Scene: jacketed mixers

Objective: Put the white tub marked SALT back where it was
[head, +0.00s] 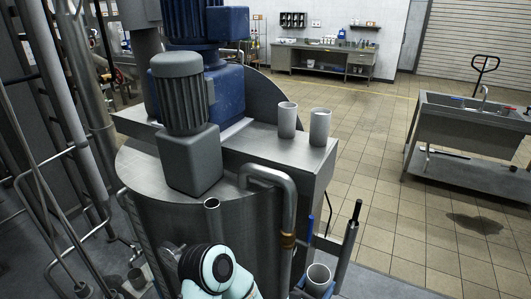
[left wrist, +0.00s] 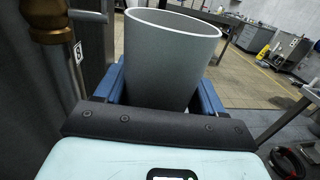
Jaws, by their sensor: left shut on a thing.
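A light grey-white, open-topped tub (head: 318,274) is upright at the lower middle of the head view, beside the mixer's vessel. It fills the upper middle of the left wrist view (left wrist: 168,60). My left gripper (head: 316,290) is shut on it, with blue fingers (left wrist: 162,92) on either side. No marking shows on the visible side of this tub, so I cannot read whether it says SALT. Two similar pale tubs, one on the left (head: 287,120) and one on the right (head: 320,127), stand upright on the mixer's steel top (head: 265,146). Their markings are not readable. My right gripper is out of view.
A grey motor (head: 186,110) and a blue drive (head: 222,95) stand on the mixer. A bent steel pipe (head: 288,205) runs down between the vessel and the held tub. A steel sink (head: 465,120) stands at the right. The tiled floor between is mostly clear.

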